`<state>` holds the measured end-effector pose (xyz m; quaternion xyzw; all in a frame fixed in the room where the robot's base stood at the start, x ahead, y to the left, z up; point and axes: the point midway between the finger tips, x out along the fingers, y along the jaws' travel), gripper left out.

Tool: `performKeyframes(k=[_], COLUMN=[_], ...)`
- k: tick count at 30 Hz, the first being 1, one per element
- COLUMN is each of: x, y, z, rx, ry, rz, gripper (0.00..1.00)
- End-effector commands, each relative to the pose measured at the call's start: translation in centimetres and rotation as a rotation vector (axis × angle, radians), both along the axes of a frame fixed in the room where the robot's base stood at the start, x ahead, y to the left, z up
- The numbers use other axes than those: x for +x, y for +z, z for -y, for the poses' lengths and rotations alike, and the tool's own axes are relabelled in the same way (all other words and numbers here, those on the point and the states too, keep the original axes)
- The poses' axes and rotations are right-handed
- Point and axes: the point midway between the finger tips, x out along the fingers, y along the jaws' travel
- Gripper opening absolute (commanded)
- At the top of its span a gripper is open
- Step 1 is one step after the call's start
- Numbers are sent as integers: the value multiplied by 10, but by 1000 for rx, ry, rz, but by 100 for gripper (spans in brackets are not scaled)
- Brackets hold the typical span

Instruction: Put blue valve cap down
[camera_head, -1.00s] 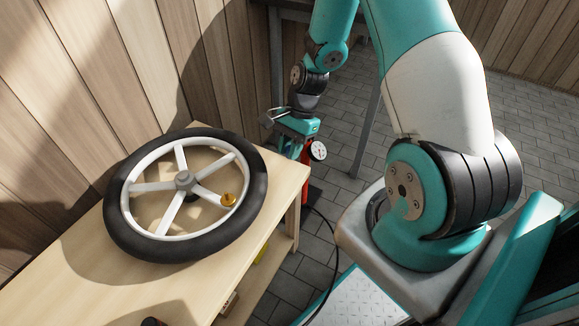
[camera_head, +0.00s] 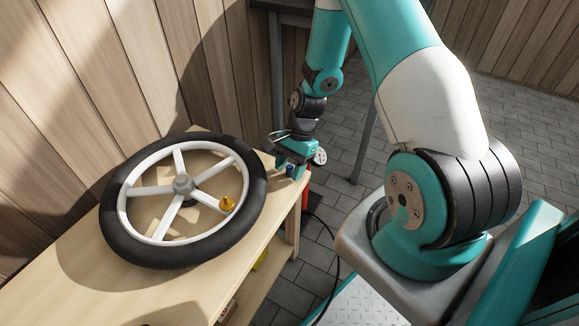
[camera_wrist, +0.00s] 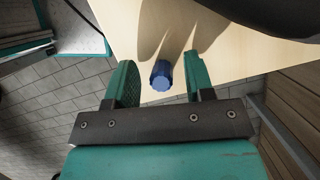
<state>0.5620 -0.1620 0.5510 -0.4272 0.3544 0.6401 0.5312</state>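The blue valve cap (camera_wrist: 161,76) stands on the pale wooden bench top close to its edge, between my gripper's two teal fingers in the wrist view. My gripper (camera_wrist: 160,64) is open, with a visible gap between the cap and each finger. In the head view my gripper (camera_head: 291,168) is low at the bench's far right corner, and the blue cap (camera_head: 289,171) shows small between its fingers.
A black-tyred wheel with white spokes (camera_head: 143,190) lies on the bench (camera_head: 75,255), left of my gripper. A gold cap (camera_head: 227,203) sits at its rim. A white dial gauge (camera_head: 320,157) is just beyond my gripper, off the bench edge.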

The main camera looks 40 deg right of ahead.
Motion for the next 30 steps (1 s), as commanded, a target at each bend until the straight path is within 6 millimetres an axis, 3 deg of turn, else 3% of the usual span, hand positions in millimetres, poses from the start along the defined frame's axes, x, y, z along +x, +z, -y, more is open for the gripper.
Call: performKeyframes(k=[10, 21, 30], x=[1, 7, 9], y=[10, 82, 116], z=[3, 31, 42], rx=[-1, -2, -1], ry=[-1, -2, 14], rz=[2, 4, 7], gripper=[48, 48, 48])
